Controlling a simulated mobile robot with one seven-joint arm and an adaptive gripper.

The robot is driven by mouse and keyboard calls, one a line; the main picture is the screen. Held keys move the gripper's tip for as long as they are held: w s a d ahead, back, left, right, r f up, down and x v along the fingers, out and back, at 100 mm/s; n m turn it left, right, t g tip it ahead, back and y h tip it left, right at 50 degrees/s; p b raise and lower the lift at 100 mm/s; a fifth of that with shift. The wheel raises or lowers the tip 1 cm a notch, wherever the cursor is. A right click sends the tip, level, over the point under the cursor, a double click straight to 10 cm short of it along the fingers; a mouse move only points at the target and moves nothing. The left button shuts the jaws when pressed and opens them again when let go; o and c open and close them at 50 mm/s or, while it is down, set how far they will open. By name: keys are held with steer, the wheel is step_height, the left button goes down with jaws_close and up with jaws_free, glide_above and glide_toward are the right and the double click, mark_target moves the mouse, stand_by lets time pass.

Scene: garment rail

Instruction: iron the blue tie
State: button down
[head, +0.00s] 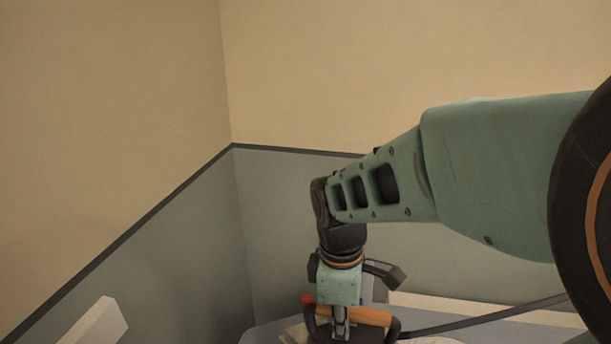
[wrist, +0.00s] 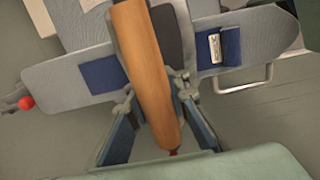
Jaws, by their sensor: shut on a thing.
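My gripper (head: 340,322) is low in the head view, shut on a wooden handle (head: 368,316) with a red tip at its left end. In the wrist view the handle (wrist: 143,60) runs lengthwise between the two fingers of my gripper (wrist: 153,92). The body under the handle is mostly hidden; a dark part shows beside it. Blue patches (wrist: 103,76) show on both sides of the handle against a grey surface; the right one carries a pale label. I cannot tell whether these are the blue tie. No tie is clearly recognisable in the head view.
A grey-blue surface (head: 262,334) with pale cloth on it shows at the bottom of the head view. A white block-like thing (head: 97,322) stands at lower left. A red knob (wrist: 26,103) and a metal loop (wrist: 243,80) flank the grey surface. Walls close off the corner behind.

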steer(key=shift+w+d+p, duration=0.2)
steer(key=shift+w+d, duration=0.4)
steer(key=shift+w, duration=1.35)
steer(key=shift+w+d+p, duration=0.25)
steer(key=shift+w+d, duration=0.4)
steer(key=shift+w, duration=1.25)
steer(key=shift+w+d+p, duration=0.2)
steer(key=shift+w+d, duration=0.4)
steer(key=shift+w, duration=1.35)
steer(key=shift+s+a+f+b, duration=0.1)
steer(key=shift+s+a+b, duration=0.25)
steer(key=shift+s, duration=0.85)
steer(key=shift+s+a+b, duration=0.1)
steer(key=shift+s+a, duration=0.3)
steer(key=shift+s, duration=0.75)
steer(key=shift+s+a, duration=0.25)
steer(key=shift+s, duration=0.45)
steer(key=shift+s+a, duration=0.2)
steer(key=shift+s, duration=0.5)
steer(key=shift+s, duration=0.1)
